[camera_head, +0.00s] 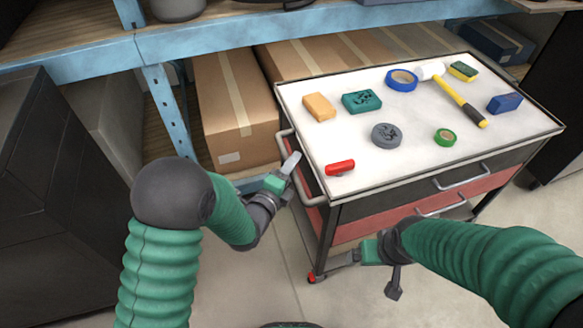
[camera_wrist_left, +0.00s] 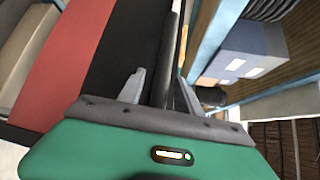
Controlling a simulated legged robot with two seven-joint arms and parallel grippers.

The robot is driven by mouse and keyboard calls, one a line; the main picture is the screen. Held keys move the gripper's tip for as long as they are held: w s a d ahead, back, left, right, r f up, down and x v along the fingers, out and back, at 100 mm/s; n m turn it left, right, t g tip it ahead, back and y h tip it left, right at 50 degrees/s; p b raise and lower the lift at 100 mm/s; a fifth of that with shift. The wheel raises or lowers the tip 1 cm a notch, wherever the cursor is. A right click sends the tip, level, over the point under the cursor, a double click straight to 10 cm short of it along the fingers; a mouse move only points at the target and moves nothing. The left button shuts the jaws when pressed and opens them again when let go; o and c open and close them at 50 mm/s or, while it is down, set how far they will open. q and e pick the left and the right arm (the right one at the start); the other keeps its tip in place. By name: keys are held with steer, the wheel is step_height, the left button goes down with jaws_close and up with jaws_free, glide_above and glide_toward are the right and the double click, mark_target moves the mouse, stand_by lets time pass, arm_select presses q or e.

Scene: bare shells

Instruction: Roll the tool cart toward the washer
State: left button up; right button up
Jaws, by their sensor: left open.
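The tool cart (camera_head: 470,150) has a white top, dark and red drawers, and a rail handle (camera_head: 312,198) along its left side. My left gripper (camera_head: 291,163) is open at that handle. In the left wrist view its two fingers (camera_wrist_left: 158,92) stand apart on either side of a dark bar, with the cart's red and black side beyond. I cannot tell whether they touch it. My right gripper (camera_head: 340,261) points left in front of the cart's lower front; its finger gap is unclear. No washer can be made out for certain.
Sponges, tape rolls and a yellow mallet (camera_head: 455,98) lie on the cart top. A blue-framed shelf (camera_head: 170,110) with cardboard boxes (camera_head: 230,105) stands behind. A dark cabinet-like body (camera_head: 60,200) is at left, another dark one at right. Bare floor (camera_head: 270,265) shows in front.

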arm_select(q)
steer(key=shift+a, duration=0.2)
steer(key=c, duration=0.8)
jaws_close()
steer(key=shift+s+f, duration=0.1)
steer(key=shift+f, duration=0.1)
